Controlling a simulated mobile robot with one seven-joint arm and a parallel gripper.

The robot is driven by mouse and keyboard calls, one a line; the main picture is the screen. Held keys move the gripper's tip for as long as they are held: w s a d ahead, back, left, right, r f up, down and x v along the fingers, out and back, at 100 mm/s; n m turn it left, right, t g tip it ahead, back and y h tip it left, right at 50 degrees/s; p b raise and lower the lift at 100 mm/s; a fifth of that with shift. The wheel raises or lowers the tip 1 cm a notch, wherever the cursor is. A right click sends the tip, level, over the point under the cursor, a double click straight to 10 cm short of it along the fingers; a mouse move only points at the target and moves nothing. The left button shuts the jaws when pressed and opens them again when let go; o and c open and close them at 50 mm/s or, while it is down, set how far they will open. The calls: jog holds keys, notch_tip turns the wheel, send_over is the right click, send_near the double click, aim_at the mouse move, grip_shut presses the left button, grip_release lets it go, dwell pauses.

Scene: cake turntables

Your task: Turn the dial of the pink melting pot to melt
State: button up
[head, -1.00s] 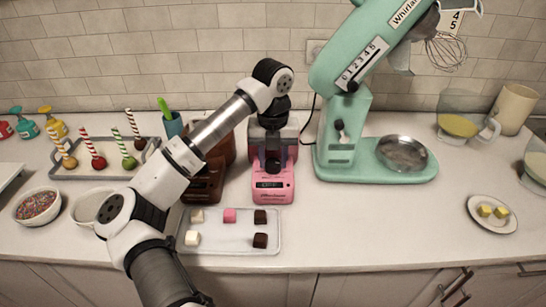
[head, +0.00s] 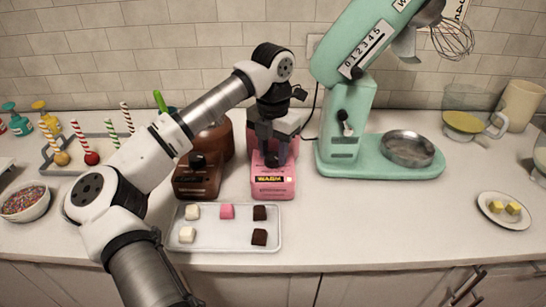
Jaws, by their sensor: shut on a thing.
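The pink melting pot (head: 273,187) stands on the counter near the middle of the head view, behind the tray of cubes. Its lit front display (head: 270,180) appears to read WARM. My gripper (head: 271,158) points down at the front of the pot, shut on its dark dial (head: 271,161). The fingers cover much of the dial, and the gripper and wrist hide most of the pot's upper part.
A brown melting pot (head: 197,183) stands close on the left. A tray (head: 222,238) of cubes lies in front. A mint stand mixer (head: 345,140) is on the right. Cake pops stand at the left. Counter between mixer and plate (head: 497,221) is clear.

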jog(key=m+b, duration=0.1)
jog(key=m, duration=0.5)
jog(key=shift+b, duration=0.3)
jog(key=m, duration=0.6)
jog(key=shift+r+m, duration=0.1)
jog(key=shift+m, duration=0.3)
jog(key=o, duration=1)
